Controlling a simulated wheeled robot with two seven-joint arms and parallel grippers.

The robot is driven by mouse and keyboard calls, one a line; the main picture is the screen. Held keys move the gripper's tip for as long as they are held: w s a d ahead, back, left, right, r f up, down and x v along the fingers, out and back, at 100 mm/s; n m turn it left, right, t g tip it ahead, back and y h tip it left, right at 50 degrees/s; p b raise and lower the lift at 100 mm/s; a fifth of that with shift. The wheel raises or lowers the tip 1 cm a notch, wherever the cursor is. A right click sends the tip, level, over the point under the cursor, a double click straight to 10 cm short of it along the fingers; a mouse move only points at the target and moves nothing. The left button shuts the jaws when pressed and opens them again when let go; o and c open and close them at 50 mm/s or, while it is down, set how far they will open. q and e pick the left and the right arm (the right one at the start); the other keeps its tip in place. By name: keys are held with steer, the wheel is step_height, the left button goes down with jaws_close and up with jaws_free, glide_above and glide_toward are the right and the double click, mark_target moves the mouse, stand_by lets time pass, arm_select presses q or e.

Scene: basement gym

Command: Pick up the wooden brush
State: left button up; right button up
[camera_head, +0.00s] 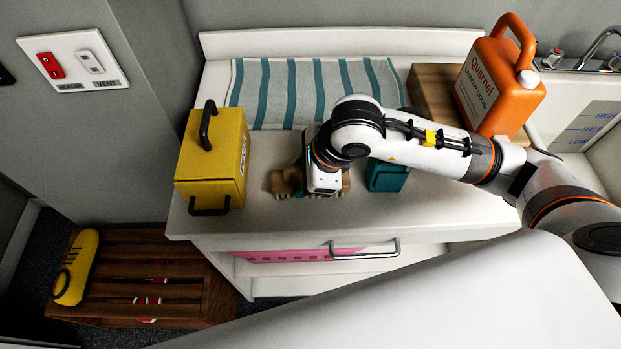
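The wooden brush (285,181) lies on the white counter near its front edge, right of the yellow box. My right gripper (322,190) points down over it and covers its middle. Brown parts of the brush show on both sides of the gripper. The fingertips are hidden behind the gripper's body, so I cannot tell whether they are open or shut, or whether they touch the brush. My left gripper is not in view.
A yellow box (212,160) with black handles stands left. A teal object (388,176) sits close to the right of the gripper. A striped towel (270,90) lies behind. An orange jug (498,85) stands on a wooden block (432,88) at right.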

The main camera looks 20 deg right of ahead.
steer(key=c, duration=0.5)
step_height(320, 180, up, 10)
steer(key=shift+b, duration=0.45)
steer(key=o, duration=0.5)
steer(key=shift+c, duration=0.2)
steer(key=c, duration=0.4)
